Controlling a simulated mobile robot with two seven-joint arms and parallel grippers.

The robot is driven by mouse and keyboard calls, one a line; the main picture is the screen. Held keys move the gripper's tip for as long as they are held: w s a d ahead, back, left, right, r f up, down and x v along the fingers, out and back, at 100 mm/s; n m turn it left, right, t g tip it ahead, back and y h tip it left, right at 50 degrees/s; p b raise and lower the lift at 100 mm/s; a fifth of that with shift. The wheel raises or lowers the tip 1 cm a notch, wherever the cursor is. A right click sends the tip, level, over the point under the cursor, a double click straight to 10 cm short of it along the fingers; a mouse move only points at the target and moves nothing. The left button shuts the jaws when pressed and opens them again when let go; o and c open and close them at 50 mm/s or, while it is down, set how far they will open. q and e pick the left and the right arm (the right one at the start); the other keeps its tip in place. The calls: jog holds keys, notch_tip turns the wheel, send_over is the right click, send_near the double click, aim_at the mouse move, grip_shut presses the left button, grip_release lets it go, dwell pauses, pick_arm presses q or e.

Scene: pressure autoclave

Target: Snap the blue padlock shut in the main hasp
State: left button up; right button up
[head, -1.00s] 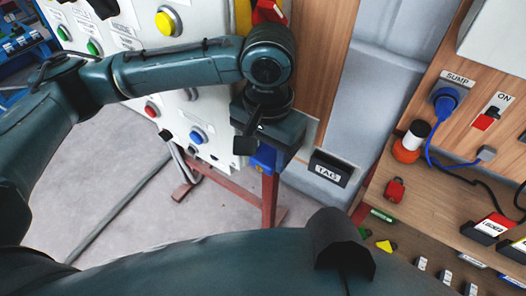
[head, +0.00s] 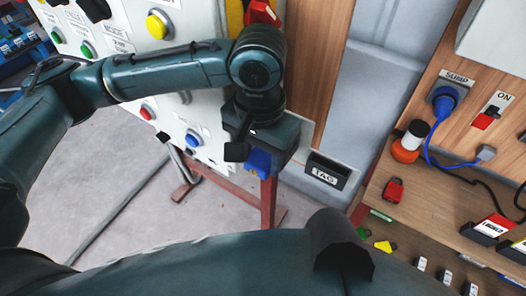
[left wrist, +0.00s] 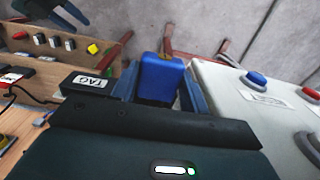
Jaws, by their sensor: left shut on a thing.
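My left gripper (head: 262,145) points down beside the right edge of the white control panel (head: 205,140). It is shut on the blue padlock (head: 258,162), which shows partly below the fingers. In the left wrist view the padlock's blue body (left wrist: 160,78) sits between the two blue-grey fingers. Its shackle is hidden. The main hasp cannot be made out; a red handle (head: 262,12) on yellow is at the top of the head view, above the wrist. A dark blue part of mine at the top left of the wrist view may be my right gripper; its jaws are unclear.
A black TAG box (head: 327,171) is just right of the gripper. A wooden bench at right holds a red padlock (head: 394,189), an orange-and-white beacon (head: 409,142) and a blue SUMP plug (head: 444,100). A red stand leg (head: 268,203) is below. Grey floor is open at left.

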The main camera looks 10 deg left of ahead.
pick_arm(q)
jog(key=shift+s+a+f, duration=0.1)
jog(key=shift+s+a, duration=0.1)
jog(key=shift+s, duration=0.25)
jog(key=shift+s+a, duration=0.25)
jog(key=shift+s, duration=0.55)
pick_arm(e)
jog(key=shift+s+a+f, duration=0.1)
jog(key=shift+s+f, duration=0.05)
jog(key=shift+s, duration=0.2)
jog(key=shift+w, duration=0.3)
jog(key=shift+s, duration=0.2)
pick_arm(q)
jog(key=shift+w+d, duration=0.15)
jog(key=shift+w, duration=0.15)
pick_arm(e)
jog(key=shift+s, duration=0.1)
pick_arm(q)
jog(key=shift+w+d, duration=0.15)
jog(key=shift+w, duration=0.3)
jog(key=shift+w+d, duration=0.2)
jog(key=shift+w, duration=0.35)
pick_arm(e)
jog(key=shift+w, duration=0.3)
